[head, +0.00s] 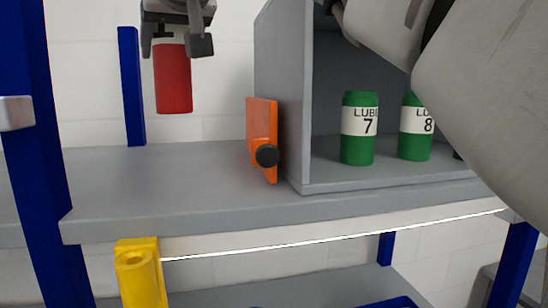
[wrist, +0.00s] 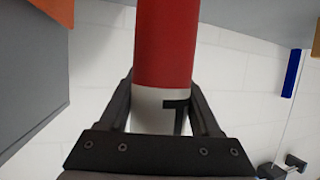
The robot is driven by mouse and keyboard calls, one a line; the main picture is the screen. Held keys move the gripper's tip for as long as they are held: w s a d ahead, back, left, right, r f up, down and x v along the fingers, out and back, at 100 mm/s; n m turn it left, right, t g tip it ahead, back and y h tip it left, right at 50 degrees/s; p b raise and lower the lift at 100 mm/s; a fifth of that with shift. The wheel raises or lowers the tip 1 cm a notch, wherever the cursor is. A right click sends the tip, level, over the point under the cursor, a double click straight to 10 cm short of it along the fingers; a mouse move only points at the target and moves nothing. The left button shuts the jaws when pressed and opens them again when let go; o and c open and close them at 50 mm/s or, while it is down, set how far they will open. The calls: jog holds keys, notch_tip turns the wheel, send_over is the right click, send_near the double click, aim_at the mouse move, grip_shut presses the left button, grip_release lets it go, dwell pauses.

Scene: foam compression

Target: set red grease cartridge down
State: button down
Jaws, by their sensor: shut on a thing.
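The red grease cartridge (head: 173,78) hangs upright below my gripper (head: 177,45) in the head view, at the upper left. My gripper is shut on its upper end and holds it in the air above the left part of the grey shelf (head: 150,190). In the wrist view the cartridge (wrist: 167,45) runs between the two black fingers (wrist: 166,105), which close on its white band with a black mark like a 1 or 7. The cartridge's top end is hidden by the gripper in the head view.
A grey open cabinet (head: 280,90) stands on the shelf with green cans LUBE 7 (head: 358,145) and LUBE 8 (head: 415,148) inside. An orange plate (head: 262,130) with a black knob is beside it. A yellow holder (head: 140,272) hangs below the front edge. The shelf's left part is clear.

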notch_tip(320, 180, down, 10)
jog(key=b, duration=0.2)
dwell(0.6)
jog(key=shift+w, duration=0.1)
jog(key=c, duration=0.5)
grip_release()
jog(key=shift+a+f, duration=0.1)
jog(key=shift+f, duration=0.1)
jog(key=shift+c, duration=0.2)
jog(key=o, duration=0.4)
jog(key=shift+o, duration=0.2)
jog(key=shift+r, duration=0.15)
